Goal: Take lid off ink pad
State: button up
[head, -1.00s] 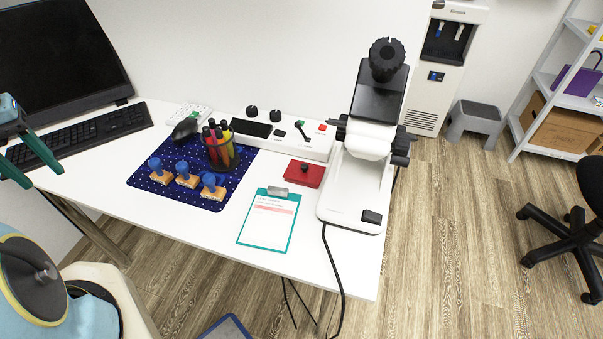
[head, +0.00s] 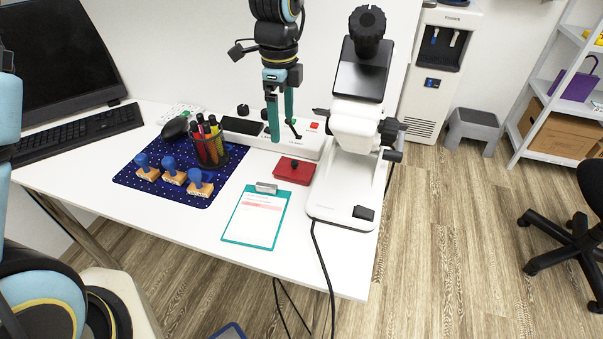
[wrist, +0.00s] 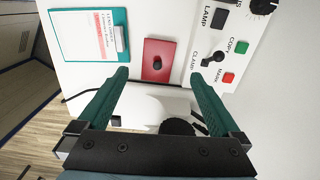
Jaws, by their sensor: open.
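The ink pad is a small red box whose red lid (head: 294,170) carries a dark round knob. It lies on the white desk between the clipboard and the white machine. In the wrist view the red lid (wrist: 158,58) lies beyond my fingertips, roughly centred between them, with the dark knob facing me. The lid appears to be on the pad; the pad under it is hidden. My gripper (head: 280,138) points down above the desk, behind and slightly left of the ink pad in the head view. In the wrist view its teal fingers (wrist: 159,74) are spread apart with nothing between them.
A white control box (head: 318,143) with knobs and buttons is close behind the ink pad. The white machine (head: 336,193) stands to its right. A teal clipboard (head: 231,236) lies in front, and a pen cup (head: 211,153) and several stamps (head: 174,175) stand on a blue mat (head: 129,180).

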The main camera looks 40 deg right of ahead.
send_over(289, 167)
jog(key=shift+m, duration=0.4)
jog(key=f, duration=0.5)
jog(key=shift+d+f+p, duration=0.1)
jog(key=shift+d+p, duration=0.1)
jog(key=shift+p, duration=0.2)
jog(key=shift+a+f+p, duration=0.15)
jog(key=shift+f+p, duration=0.7)
jog(key=shift+f, duration=2.05)
jog(key=shift+c, duration=0.4)
jog(key=c, duration=1.1)
